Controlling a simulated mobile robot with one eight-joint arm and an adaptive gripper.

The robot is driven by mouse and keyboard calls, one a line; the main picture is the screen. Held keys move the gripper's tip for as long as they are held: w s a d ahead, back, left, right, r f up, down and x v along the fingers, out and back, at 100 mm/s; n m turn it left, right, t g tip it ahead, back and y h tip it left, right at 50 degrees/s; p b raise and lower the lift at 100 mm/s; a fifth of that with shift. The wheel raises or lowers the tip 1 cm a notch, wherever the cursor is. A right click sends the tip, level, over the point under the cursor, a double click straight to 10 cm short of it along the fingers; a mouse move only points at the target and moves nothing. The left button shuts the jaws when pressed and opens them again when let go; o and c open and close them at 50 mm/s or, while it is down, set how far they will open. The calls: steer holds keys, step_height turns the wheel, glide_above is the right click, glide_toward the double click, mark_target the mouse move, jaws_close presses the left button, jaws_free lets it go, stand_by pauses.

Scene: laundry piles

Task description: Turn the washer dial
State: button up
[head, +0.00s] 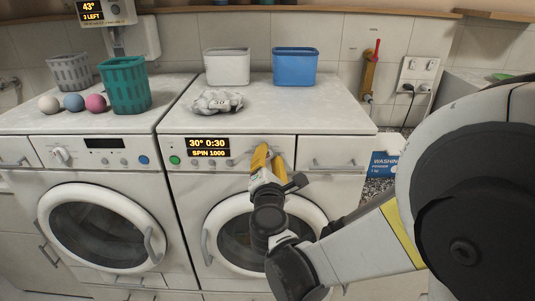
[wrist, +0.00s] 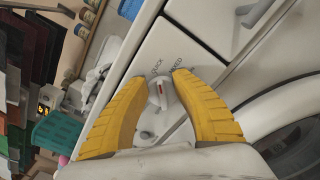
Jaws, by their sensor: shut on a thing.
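The washer (head: 345,150) is the right-hand white machine in the head view. Its display (head: 208,147) reads 30° 0:30 and SPIN 1000. My gripper (head: 267,152) has its yellow fingers at the washer's front panel, to the right of the display, and they hide the dial there. In the wrist view the dial (wrist: 160,97) is a round white knob with a red mark, between the yellow fingers (wrist: 161,78) of my gripper. The fingers are shut on the dial, one on each side. Part of the printed lettering around the dial shows.
A second white machine (head: 110,176) with its own dial (head: 61,155) stands to the left. On top are a teal basket (head: 124,85), several balls, a crumpled cloth (head: 217,101), a white bin (head: 227,67) and a blue bin (head: 295,67). A blue washing box (head: 381,165) stands at right.

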steer(key=m, duration=0.4)
steer(key=m+b, duration=0.1)
steer(key=m, duration=0.1)
steer(key=shift+d+f, duration=0.2)
steer(key=shift+f, duration=0.2)
steer(key=shift+w+m, duration=0.1)
steer(key=shift+m, duration=0.3)
steer(key=o, duration=1.3)
steer(key=shift+f, duration=0.1)
steer(key=s, duration=1.2)
steer(key=shift+a, duration=0.2)
